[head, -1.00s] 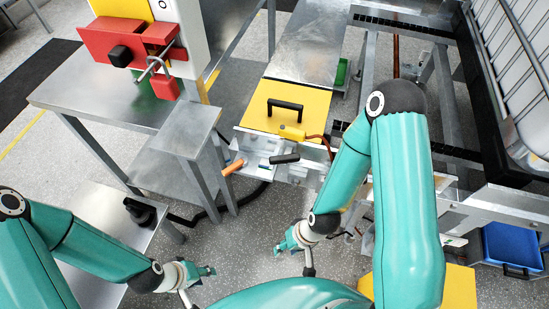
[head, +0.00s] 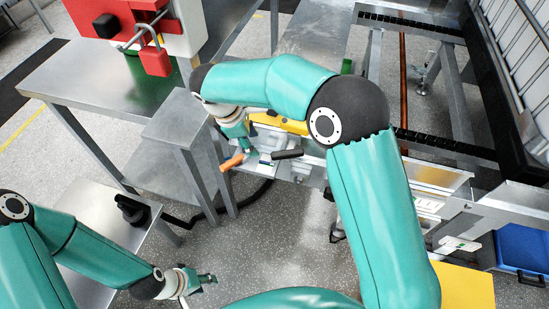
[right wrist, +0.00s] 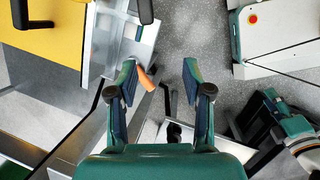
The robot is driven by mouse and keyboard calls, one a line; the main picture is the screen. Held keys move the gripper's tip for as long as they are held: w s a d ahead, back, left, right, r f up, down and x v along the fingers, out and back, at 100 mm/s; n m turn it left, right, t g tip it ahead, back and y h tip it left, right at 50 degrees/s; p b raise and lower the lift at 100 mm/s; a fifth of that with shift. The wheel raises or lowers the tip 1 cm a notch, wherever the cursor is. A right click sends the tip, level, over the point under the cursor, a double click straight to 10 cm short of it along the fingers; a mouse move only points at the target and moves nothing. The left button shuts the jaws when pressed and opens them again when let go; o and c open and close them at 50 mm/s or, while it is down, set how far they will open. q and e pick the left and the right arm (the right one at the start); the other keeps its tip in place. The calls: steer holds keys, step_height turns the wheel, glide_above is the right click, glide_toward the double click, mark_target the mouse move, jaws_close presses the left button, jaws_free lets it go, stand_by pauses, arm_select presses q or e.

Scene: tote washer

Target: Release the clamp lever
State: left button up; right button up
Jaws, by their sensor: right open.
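An orange-handled lever (head: 232,162), which looks like the clamp lever, sticks out to the left of a metal bracket at the front of the yellow-topped unit. A black handle (head: 287,154) sits just to its right. My right gripper (head: 243,146) is open, close above and beside the orange handle. In the right wrist view the orange handle (right wrist: 146,79) shows between the open fingers (right wrist: 159,70), close to the left finger; I cannot tell whether they touch. My left gripper (head: 203,280) is low at the left, away from the lever; its jaw opening is unclear.
A steel stand (head: 185,118) is just left of the lever. A red and white switch box (head: 145,25) is above it. My right arm hides most of the yellow cover (head: 293,124). The floor (head: 265,235) in front of the bracket is clear.

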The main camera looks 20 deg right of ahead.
mark_target(276, 152)
step_height(276, 152, up, 4)
steer(key=h, duration=0.1)
steer(key=x, duration=0.5)
steer(key=w+x, duration=0.1)
steer(key=x, duration=0.5)
steer(key=b+x, duration=0.1)
steer(key=x, duration=0.4)
steer(key=shift+w+d+f, duration=0.15)
steer(key=shift+w+d, duration=0.05)
steer(key=shift+d, duration=0.3)
jaws_close()
steer(key=shift+w, duration=0.15)
